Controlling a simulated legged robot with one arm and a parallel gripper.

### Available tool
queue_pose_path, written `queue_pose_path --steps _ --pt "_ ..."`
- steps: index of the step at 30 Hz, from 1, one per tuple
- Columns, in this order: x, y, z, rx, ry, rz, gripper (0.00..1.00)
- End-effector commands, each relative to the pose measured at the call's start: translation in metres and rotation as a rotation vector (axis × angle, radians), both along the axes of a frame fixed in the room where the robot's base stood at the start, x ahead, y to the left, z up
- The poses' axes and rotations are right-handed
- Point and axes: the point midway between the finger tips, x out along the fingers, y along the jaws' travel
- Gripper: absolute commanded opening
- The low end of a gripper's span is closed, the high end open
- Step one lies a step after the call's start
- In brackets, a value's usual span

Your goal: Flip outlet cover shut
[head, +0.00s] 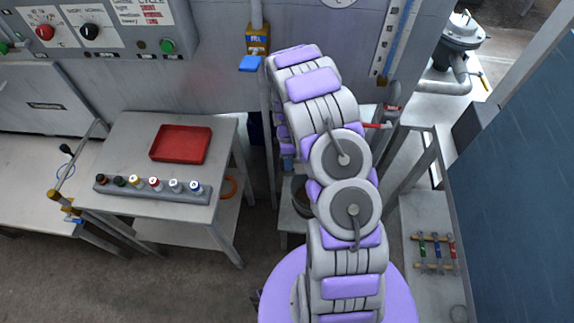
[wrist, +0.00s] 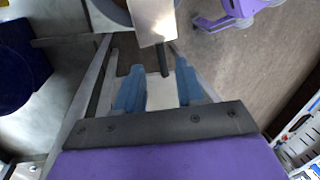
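In the wrist view, my gripper (wrist: 158,72) has two blue-padded fingers standing apart with a pale patch between them. I cannot tell whether that patch is part of the gripper or a surface beyond. A shiny metal plate (wrist: 152,20) lies just beyond the fingertips, with a dark rod (wrist: 164,60) running from below it toward the gap. It may be the outlet cover, but I cannot tell for sure, nor whether it touches a finger. In the head view, my gripper is hidden behind my arm, and no outlet cover can be made out.
A grey side table (head: 120,160) at left carries a red tray (head: 181,145) and a rack of several vials (head: 150,190). A grey machine panel (head: 200,80) stands behind. A brass valve (head: 257,40) hangs beside my arm. A dark blue container (wrist: 22,65) is at left in the wrist view.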

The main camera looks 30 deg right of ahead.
Motion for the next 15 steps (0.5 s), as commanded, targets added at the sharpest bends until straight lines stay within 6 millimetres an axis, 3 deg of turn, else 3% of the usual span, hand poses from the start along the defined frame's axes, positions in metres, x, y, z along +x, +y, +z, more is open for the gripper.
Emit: queue_pose_path --steps 6,15 --pt "-0.003 0.005 -0.018 -0.006 -0.001 0.002 0.38" --pt "-0.003 0.004 -0.020 -0.003 -0.002 0.001 0.38"
